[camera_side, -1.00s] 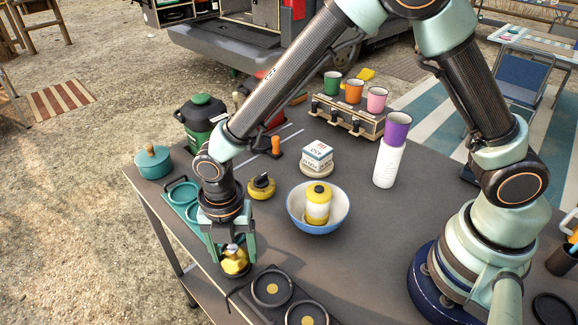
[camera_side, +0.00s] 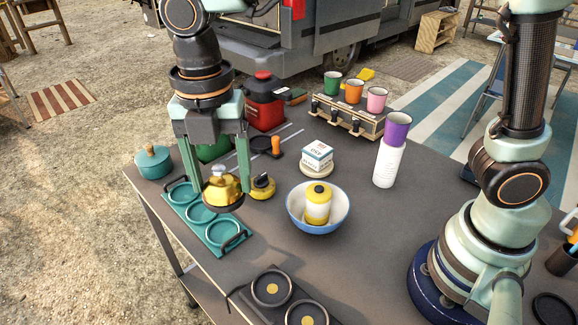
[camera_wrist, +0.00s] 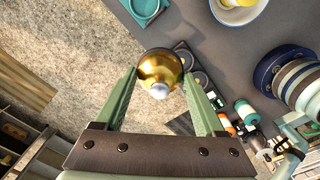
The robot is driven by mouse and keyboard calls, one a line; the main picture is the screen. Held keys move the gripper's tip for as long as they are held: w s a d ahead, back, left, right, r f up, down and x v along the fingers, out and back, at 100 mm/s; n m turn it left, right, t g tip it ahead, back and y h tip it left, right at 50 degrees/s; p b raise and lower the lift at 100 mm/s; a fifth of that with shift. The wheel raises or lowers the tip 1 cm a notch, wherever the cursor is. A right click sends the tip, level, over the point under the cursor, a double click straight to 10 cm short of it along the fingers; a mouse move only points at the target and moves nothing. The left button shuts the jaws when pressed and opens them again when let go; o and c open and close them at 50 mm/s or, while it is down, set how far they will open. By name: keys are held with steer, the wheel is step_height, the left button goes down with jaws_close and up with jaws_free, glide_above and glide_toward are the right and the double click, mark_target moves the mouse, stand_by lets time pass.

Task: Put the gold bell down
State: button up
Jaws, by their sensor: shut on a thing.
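The gold bell (camera_side: 223,191) is a shiny gold dome with a dark rim and a pale knob on top. My gripper (camera_side: 215,180) is shut on it and holds it raised, in front of the teal tray (camera_side: 235,243) in the side view. In the wrist view the bell (camera_wrist: 161,72) sits between the two green fingertips of my gripper (camera_wrist: 160,80), knob toward the camera. The teal tray has several round ring places, and those that show look empty. A black tray (camera_side: 272,292) with round places and gold centres lies near the table's front edge.
A yellow and black round object (camera_side: 263,187) stands right of the bell. A blue bowl (camera_side: 300,222) holds a yellow jar (camera_side: 318,203). A teal pot (camera_side: 152,161) stands at the left corner. Bare table (camera_side: 270,250) lies between the two trays.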

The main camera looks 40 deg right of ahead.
steer(key=s+d+r, duration=0.1)
steer(key=s+r, duration=0.2)
steer(key=s, duration=0.5)
step_height(320, 180, down, 20)
steer(key=shift+d+r, duration=0.1)
steer(key=shift+f, duration=0.25)
steer(key=o, duration=1.5)
steer(key=shift+r, duration=0.1)
